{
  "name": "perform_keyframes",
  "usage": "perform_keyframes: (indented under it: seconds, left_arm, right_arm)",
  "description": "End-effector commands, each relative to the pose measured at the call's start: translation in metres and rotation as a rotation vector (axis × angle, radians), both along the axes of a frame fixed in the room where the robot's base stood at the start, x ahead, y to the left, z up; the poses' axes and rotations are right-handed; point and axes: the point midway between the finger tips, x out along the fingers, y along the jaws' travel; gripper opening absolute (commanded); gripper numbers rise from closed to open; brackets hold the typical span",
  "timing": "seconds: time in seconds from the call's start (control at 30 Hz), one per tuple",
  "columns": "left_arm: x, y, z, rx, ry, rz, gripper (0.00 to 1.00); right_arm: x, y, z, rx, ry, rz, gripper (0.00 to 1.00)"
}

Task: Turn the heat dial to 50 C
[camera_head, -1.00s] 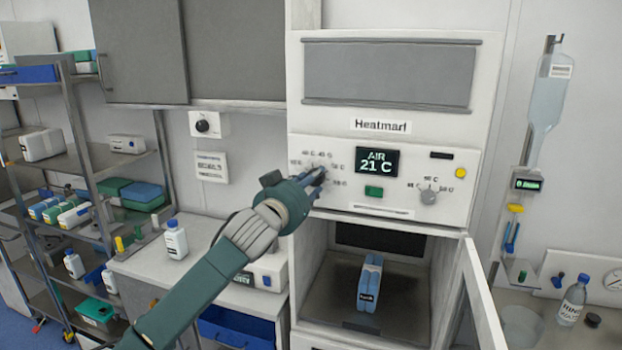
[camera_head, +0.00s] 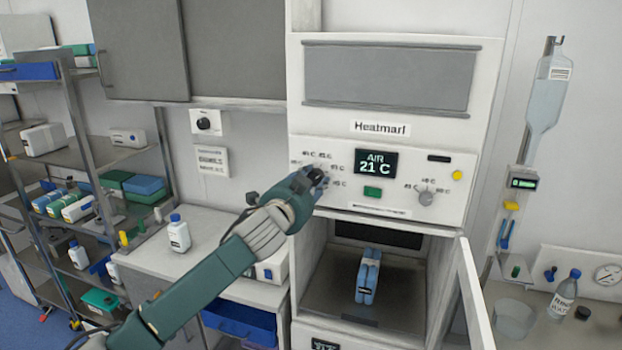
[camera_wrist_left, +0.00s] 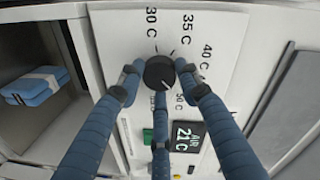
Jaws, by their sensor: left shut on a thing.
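The heat dial (camera_wrist_left: 160,71) is a black round knob on the white panel of the Heatmart cabinet (camera_head: 395,75). In the left wrist view, labels 30 C, 35 C and 40 C stand around it; another label is partly hidden by a finger. A pale mark on the knob points to the lower right. My left gripper (camera_head: 318,178) is shut on the dial, with blue fingers on several sides of it. In the head view the gripper hides most of the dial. The display (camera_head: 376,163) reads AIR 21 C. My right gripper is not in view.
A green button (camera_head: 372,192) and a second, grey dial (camera_head: 426,197) are on the same panel. Below, the open compartment holds blue packs (camera_head: 368,276), and its door (camera_head: 474,290) stands open on the right. A white bottle (camera_head: 178,233) stands on the left counter.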

Motion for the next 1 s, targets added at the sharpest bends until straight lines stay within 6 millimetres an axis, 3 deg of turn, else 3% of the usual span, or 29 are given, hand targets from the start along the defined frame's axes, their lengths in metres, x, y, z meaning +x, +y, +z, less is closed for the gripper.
perform_keyframes:
  seconds: [0.03, 0.4, 0.97, 1.0]
  left_arm:
    - [-0.0002, -0.0014, 0.0106, 0.027, -0.025, -0.004, 0.08]
    - [-0.0008, -0.0028, 0.0090, 0.182, -0.077, -0.005, 0.08]
    - [-0.0010, -0.0034, 0.0081, 0.208, -0.084, -0.006, 0.08]
    - [-0.0011, -0.0035, 0.0080, 0.208, -0.084, -0.006, 0.36]
  right_arm:
    - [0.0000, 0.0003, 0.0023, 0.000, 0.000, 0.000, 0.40]
    - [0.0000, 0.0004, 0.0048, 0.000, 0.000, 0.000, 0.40]
    - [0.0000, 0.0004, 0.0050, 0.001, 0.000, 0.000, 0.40]
    - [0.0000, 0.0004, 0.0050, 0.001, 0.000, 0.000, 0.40]
